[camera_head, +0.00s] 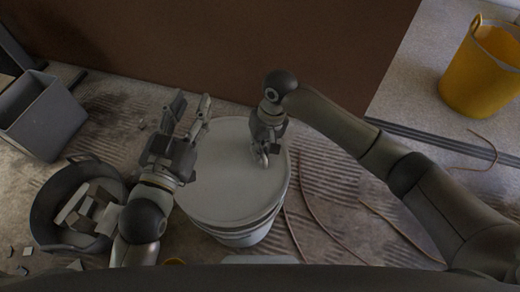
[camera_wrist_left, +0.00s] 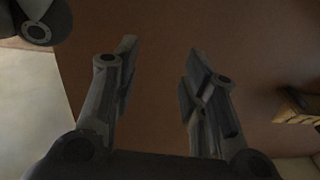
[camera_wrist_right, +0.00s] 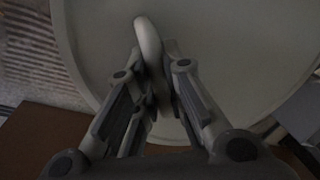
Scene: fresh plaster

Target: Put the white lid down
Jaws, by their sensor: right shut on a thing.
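The white lid (camera_head: 222,190) is a round disc lying over the top of a white bucket (camera_head: 240,237) in the middle of the head view. I cannot tell if it rests on the rim. In the right wrist view the lid (camera_wrist_right: 235,60) fills much of the picture, with a raised pale handle (camera_wrist_right: 149,45) between my fingers. My right gripper (camera_head: 264,158) comes down on the lid's upper right part and is shut on the handle. My left gripper (camera_head: 192,106) is open and empty, beside the lid's left edge. It also shows open in the left wrist view (camera_wrist_left: 160,60).
A black tub (camera_head: 45,215) with rubble stands at lower left, a grey bin (camera_head: 40,118) at left. A yellow bucket (camera_head: 482,70) stands at upper right on a raised slab. A brown panel (camera_head: 230,45) is behind. Thin cables (camera_head: 300,205) lie on the ridged floor at right.

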